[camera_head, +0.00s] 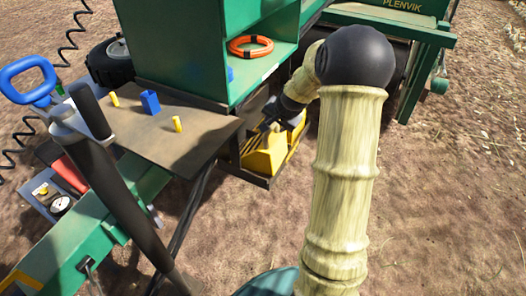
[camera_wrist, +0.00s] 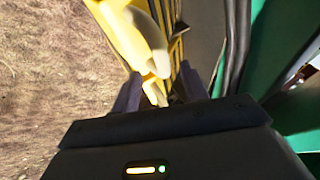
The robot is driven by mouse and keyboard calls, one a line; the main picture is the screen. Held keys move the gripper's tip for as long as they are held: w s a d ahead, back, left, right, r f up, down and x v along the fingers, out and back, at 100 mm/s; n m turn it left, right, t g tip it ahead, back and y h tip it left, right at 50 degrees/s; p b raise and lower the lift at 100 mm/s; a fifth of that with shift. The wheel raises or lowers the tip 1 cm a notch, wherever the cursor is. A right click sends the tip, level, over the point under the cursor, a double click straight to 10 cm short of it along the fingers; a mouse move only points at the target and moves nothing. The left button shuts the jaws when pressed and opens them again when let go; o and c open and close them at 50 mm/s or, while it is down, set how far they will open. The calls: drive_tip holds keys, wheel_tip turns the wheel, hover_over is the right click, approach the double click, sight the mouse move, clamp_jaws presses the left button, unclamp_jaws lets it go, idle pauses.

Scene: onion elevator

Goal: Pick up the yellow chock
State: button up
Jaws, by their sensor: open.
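Yellow chock shapes (camera_head: 264,156) sit in a low dark holder beneath the green cabinet in the head view; I cannot tell whether they are one chock or two. My gripper (camera_head: 272,122) is just above and behind the yellow, partly hidden by my own arm. In the wrist view, yellow chock surfaces (camera_wrist: 118,28) run from the top edge down towards my gripper (camera_wrist: 158,80). Its two dark fingers are apart, with a yellow and pale part showing between them. I cannot tell whether either finger touches it.
The green cabinet (camera_head: 205,55) stands beside my arm, with an orange ring (camera_head: 250,46) on its shelf. A brown table (camera_head: 165,130) holds a blue block (camera_head: 150,102) and small yellow pegs. Bare ground (camera_head: 450,180) is open at right.

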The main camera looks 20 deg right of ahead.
sight(272, 125)
drive_tip(key=b+x, duration=0.2)
drive_tip(key=x, duration=0.3)
drive_tip(key=shift+w+a+r, duration=0.1)
drive_tip(key=shift+w+r, duration=0.05)
drive_tip(key=shift+c, duration=0.2)
clamp_jaws()
idle(0.8)
idle(0.5)
drive_tip(key=shift+r, duration=0.2)
